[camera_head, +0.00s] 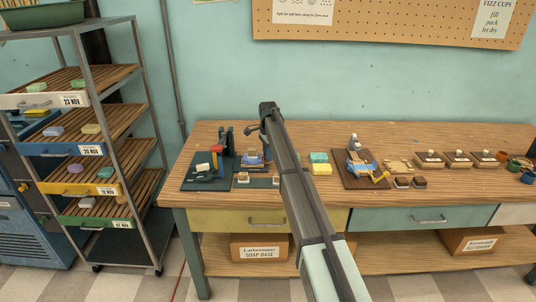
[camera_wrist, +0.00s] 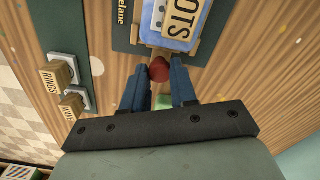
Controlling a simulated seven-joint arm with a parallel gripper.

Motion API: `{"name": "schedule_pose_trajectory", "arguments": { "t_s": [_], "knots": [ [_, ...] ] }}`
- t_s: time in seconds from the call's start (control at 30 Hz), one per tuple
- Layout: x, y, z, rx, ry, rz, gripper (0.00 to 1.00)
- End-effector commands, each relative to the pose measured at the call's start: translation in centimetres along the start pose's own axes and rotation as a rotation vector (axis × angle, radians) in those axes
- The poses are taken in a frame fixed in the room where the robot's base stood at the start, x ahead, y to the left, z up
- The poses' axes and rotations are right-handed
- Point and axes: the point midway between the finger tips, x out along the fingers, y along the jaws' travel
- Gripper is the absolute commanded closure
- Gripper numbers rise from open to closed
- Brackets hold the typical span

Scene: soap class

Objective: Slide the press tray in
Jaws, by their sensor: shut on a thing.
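In the wrist view, a blue tray (camera_wrist: 198,38) with a red round knob (camera_wrist: 159,70) at its near edge lies on a dark plate. A wooden block marked DOTS (camera_wrist: 182,22) sits on the tray. My gripper (camera_wrist: 160,75) has its two blue fingers on either side of the knob, shut on it. In the head view, the blue tray (camera_head: 251,158) shows on the workbench just left of my arm, near a dark upright press-like stand (camera_head: 226,139). My fingers are hard to make out there. How far the tray sits in the press is not clear.
Blocks marked RINGS (camera_wrist: 56,76) and WAVE (camera_wrist: 71,106) stand on pale pads beside the plate. A dark green board (camera_head: 204,183) with a red-topped tool lies left of the tray. Colored soap bars (camera_head: 319,163) and a brown board (camera_head: 346,181) lie to the right.

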Motion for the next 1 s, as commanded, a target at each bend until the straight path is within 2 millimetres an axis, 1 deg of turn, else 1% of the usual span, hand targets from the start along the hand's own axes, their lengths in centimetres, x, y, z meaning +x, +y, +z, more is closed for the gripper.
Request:
{"name": "schedule_pose_trajectory", "arguments": {
  "t_s": [0.07,0.17,0.4,0.53,0.6,0.7,0.97,1.0],
  "knots": [
    [0.0,-0.2,0.4,-0.001,0.000,0.000,1.00],
    [0.0,-0.9,1.9,-0.003,0.000,0.000,1.00],
    [0.0,-3.5,8.1,-0.004,-0.001,-0.001,1.00],
    [0.0,-4.5,10.4,-0.002,-0.001,-0.001,1.00],
    [0.0,-4.7,11.1,-0.002,-0.001,-0.001,1.00],
    [0.0,-4.8,11.6,0.000,-0.001,-0.001,1.00],
    [0.0,-4.9,11.8,-0.001,-0.004,-0.003,1.00],
    [0.0,-4.9,11.8,-0.002,-0.005,-0.004,0.70]
  ]
}}
